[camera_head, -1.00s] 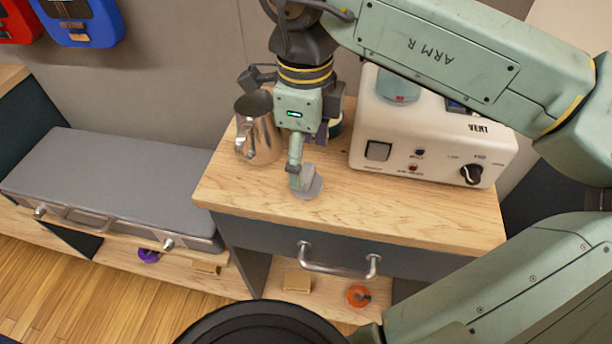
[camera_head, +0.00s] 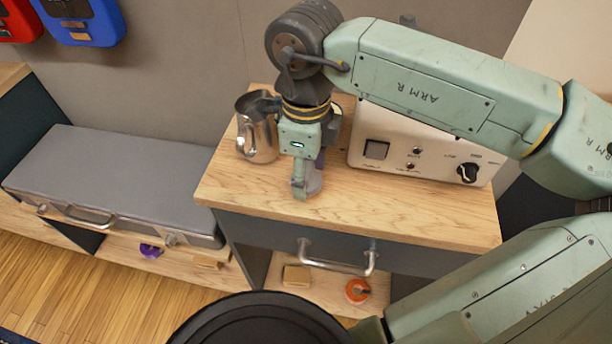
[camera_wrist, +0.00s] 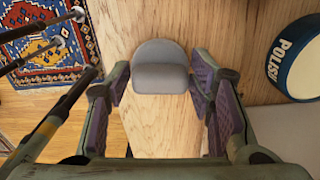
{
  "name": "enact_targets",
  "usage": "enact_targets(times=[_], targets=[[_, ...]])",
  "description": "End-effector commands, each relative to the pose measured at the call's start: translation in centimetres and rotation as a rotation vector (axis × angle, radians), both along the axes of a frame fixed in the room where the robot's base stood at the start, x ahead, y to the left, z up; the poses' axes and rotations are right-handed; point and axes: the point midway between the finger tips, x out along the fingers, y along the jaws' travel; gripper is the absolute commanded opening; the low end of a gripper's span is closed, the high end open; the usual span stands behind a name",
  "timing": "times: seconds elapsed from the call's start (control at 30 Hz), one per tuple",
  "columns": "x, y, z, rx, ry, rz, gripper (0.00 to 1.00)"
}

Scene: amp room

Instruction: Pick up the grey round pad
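The grey round pad (camera_wrist: 160,66) lies on the wooden top of the cabinet (camera_head: 400,215). In the wrist view it sits between and just ahead of the two purple-lined fingers of my gripper (camera_wrist: 160,88), with wood showing on both sides of it. My gripper (camera_head: 303,192) is open and low over the cabinet top in the head view. There the pad (camera_head: 315,184) is partly hidden behind a finger. I cannot tell whether either finger touches it.
A metal pitcher (camera_head: 258,135) stands close left of my gripper. A white machine (camera_head: 430,150) with a black knob stands to the right. A round tin marked POLISH (camera_wrist: 299,60) is at the right in the wrist view. The cabinet top's front right is clear.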

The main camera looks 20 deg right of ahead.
Motion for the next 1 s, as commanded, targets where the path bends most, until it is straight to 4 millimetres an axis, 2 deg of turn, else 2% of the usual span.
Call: enact_targets(times=[0.47,0.77,1.0], targets=[[0.0,0.0,0.0,0.000,0.000,0.000,0.15],[0.0,0.0,0.2,-0.001,-0.001,0.000,0.15],[0.1,0.0,2.2,0.000,-0.003,-0.001,0.15]])
